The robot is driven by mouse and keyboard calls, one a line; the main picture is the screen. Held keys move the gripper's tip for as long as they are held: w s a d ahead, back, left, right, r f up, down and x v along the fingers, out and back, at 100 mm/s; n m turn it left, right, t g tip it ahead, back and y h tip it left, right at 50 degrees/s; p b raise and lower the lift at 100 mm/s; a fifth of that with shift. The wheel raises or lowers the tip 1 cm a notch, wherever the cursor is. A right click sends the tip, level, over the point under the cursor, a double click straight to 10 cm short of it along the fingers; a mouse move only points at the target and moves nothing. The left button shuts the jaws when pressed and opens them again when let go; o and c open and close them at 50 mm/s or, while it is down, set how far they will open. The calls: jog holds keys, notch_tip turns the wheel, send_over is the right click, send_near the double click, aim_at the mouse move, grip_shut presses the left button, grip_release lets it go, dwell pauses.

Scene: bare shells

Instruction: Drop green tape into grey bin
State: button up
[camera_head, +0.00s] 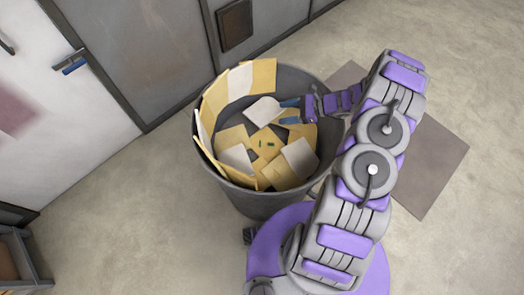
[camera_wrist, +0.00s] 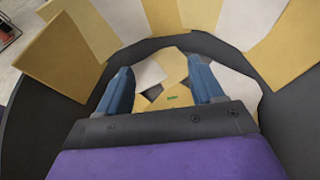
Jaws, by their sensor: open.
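The grey bin (camera_head: 253,203) stands on the floor in the head view, and its dark inner wall shows in the wrist view (camera_wrist: 40,125). Small green pieces (camera_head: 270,144) lie on the papers inside the bin. A green bit also shows between my fingers in the wrist view (camera_wrist: 171,97). They may be the green tape, but they are too small to tell. My gripper (camera_head: 291,109) is inside the bin's opening, above the papers. Its blue fingers are spread apart in the wrist view (camera_wrist: 160,72), with nothing held between them.
Yellow and white sheets (camera_head: 233,90) line the bin's left and back sides, and more lie inside. A door (camera_head: 145,50) with a blue handle is at the back left. A flat dark mat (camera_head: 437,165) lies right of the bin.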

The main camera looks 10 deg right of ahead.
jog(key=p+v, duration=0.2)
jog(key=v, duration=1.1)
jog(key=shift+f, duration=0.15)
